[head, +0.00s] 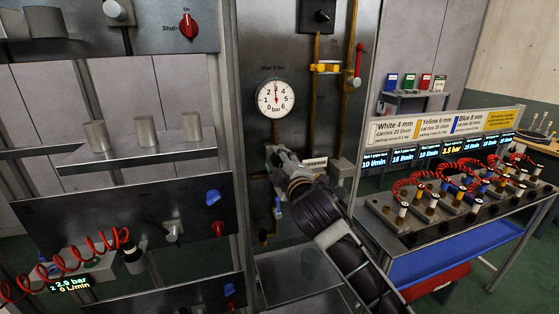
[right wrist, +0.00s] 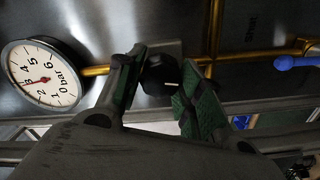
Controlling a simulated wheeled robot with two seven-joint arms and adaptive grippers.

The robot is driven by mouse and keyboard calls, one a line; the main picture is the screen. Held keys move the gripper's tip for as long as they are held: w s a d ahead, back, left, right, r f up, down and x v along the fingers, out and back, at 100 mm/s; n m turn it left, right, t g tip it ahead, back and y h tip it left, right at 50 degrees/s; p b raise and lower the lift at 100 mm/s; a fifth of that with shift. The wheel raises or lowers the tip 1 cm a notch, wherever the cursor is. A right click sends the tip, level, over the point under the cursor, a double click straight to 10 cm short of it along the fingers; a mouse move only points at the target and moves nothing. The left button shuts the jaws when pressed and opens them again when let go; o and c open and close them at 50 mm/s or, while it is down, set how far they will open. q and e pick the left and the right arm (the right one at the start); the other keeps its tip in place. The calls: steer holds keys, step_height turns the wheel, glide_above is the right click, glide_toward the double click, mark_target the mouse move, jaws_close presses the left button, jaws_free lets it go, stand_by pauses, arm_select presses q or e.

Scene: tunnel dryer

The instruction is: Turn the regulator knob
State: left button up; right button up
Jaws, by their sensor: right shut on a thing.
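The round pressure gauge (head: 275,98), white with a red needle near 3 bar, is on the grey panel above my right gripper. My right gripper (head: 274,160) is at the brass pipe below the gauge. In the right wrist view the black regulator knob (right wrist: 158,76) sits between the green-padded fingers of my right gripper (right wrist: 161,88), which is shut on it. The knob is hidden behind the gripper in the head view. The gauge also shows in the right wrist view (right wrist: 44,75). My left gripper is not in view.
A red-handled valve (head: 358,62) and a black switch (head: 320,15) are higher on the panel. A blue valve handle (head: 278,208) hangs below the gripper. At right stands a bench (head: 405,235) with fittings and red coiled hoses; at left is a metal rack (head: 120,155).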

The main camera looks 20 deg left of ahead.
steer(key=m+p, duration=0.1)
steer(key=m, duration=0.4)
steer(key=shift+f, duration=0.1)
steer(key=shift+m, duration=0.3)
steer(key=o, duration=1)
steer(key=shift+s+d, duration=0.1)
steer(key=shift+d, duration=0.05)
steer(key=v, duration=1.1)
steer(key=shift+s+d, duration=0.2)
steer(key=shift+s, duration=0.1)
